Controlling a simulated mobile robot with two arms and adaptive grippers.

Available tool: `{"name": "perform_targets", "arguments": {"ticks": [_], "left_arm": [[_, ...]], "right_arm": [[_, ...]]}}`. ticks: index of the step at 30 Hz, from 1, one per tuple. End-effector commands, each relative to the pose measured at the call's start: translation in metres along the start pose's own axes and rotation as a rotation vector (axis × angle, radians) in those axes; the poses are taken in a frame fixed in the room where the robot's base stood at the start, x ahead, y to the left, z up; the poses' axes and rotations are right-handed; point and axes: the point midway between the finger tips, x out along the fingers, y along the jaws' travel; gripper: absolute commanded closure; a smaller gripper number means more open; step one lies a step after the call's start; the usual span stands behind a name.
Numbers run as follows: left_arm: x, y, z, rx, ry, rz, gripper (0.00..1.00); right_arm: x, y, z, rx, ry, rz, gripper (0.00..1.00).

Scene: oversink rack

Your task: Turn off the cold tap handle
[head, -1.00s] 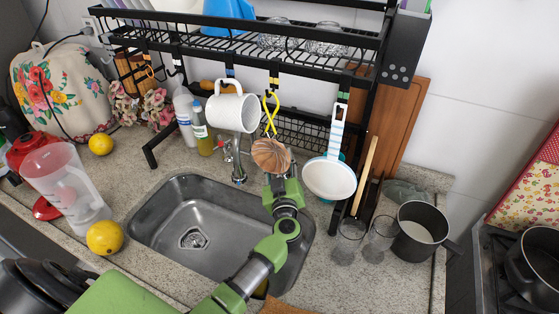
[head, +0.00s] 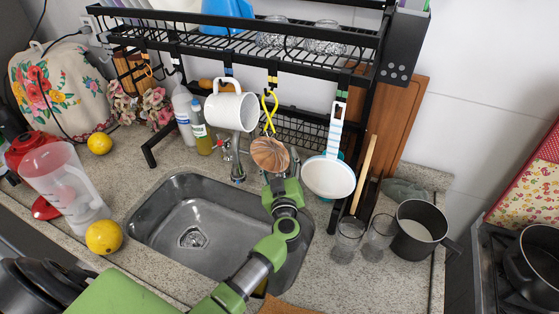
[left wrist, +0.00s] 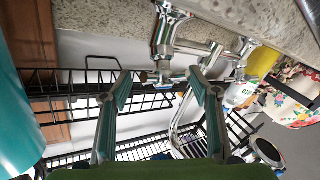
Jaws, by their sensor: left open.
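The chrome tap (head: 237,158) stands behind the sink, partly hidden by the hanging mug and copper-coloured utensil. In the left wrist view, the tap's chrome body (left wrist: 165,35) and pipes fill the upper middle. A small tap handle (left wrist: 162,78) with a blue mark shows between my finger tips, apparently not gripped; contact is unclear. My left gripper (left wrist: 160,76) is open, one finger on each side of it. My right gripper is not in view.
The black rack (head: 250,52) overhangs the sink (head: 165,222). A white mug (head: 230,113), the copper-coloured utensil (head: 269,155) and a white pan (head: 328,180) hang close around my gripper. Bottles (head: 201,132) stand left of the tap. Glasses (head: 348,240) stand right of the sink.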

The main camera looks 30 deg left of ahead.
Motion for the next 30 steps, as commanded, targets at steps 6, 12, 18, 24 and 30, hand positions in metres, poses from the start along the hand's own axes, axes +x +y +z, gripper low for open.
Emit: {"name": "perform_targets", "arguments": {"ticks": [6,12,18,24,30], "left_arm": [[-0.025,0.000,0.002,-0.002,-0.004,-0.001,0.44],[-0.059,0.000,0.003,0.000,-0.005,0.000,0.44],[-0.074,0.001,0.002,0.000,-0.003,0.000,0.44],[-0.075,0.001,0.001,0.000,-0.002,0.000,0.44],[-0.079,0.003,-0.007,0.072,0.021,0.022,0.46]], "right_arm": [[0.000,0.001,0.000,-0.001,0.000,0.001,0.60],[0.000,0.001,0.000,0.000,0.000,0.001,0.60],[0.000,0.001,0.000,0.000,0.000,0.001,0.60],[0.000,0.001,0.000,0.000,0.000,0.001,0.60],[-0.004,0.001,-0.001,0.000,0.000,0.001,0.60]]}}
